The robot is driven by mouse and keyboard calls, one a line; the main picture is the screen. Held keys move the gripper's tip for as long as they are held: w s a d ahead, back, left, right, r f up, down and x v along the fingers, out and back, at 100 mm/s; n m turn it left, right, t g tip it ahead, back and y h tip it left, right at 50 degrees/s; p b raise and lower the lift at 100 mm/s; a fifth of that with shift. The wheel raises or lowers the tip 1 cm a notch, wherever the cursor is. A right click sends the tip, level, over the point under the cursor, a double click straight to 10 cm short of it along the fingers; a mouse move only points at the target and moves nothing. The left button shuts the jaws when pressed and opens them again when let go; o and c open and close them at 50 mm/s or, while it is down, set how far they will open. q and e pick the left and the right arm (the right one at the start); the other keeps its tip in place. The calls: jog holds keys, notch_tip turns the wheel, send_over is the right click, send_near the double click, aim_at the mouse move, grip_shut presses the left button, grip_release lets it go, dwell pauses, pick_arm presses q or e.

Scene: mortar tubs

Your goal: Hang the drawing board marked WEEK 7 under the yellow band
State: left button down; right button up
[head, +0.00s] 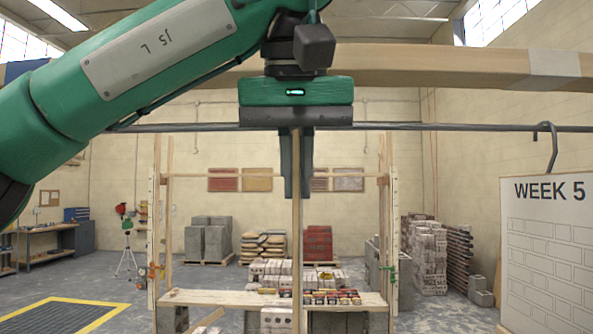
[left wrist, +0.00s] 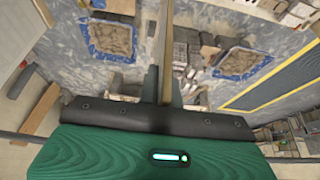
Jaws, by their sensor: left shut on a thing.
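My left gripper (head: 296,165) points down in front of the dark rail (head: 440,126), its fingers shut on a thin wooden board (head: 298,250). The board hangs upright and is edge-on to the head view, so no marking on it can be read. In the left wrist view the same board (left wrist: 165,50) shows as a narrow strip between the fingers. Its hook, if any, is hidden by the gripper. No yellow band shows on the wooden beam (head: 450,68); a blue band (head: 22,69) and a pale grey band (head: 554,66) do. My right gripper is not in view.
A board marked WEEK 5 (head: 547,250) hangs by a dark hook from the rail at the right. A trestle with bricks (head: 270,298) stands beyond. The rail between my gripper and the WEEK 5 board looks bare. My left arm covers the upper left.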

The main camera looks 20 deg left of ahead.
pick_arm(q)
jog(key=shift+w+f, duration=0.2)
jog(key=shift+w, duration=0.05)
jog(key=shift+f+b, duration=0.55)
jog(key=shift+f, duration=0.95)
jog(key=c, duration=1.5)
grip_release()
jog(key=p+v, duration=0.1)
jog(key=v, duration=1.3)
jog(key=shift+s+f, duration=0.1)
jog(key=shift+s, duration=0.05)
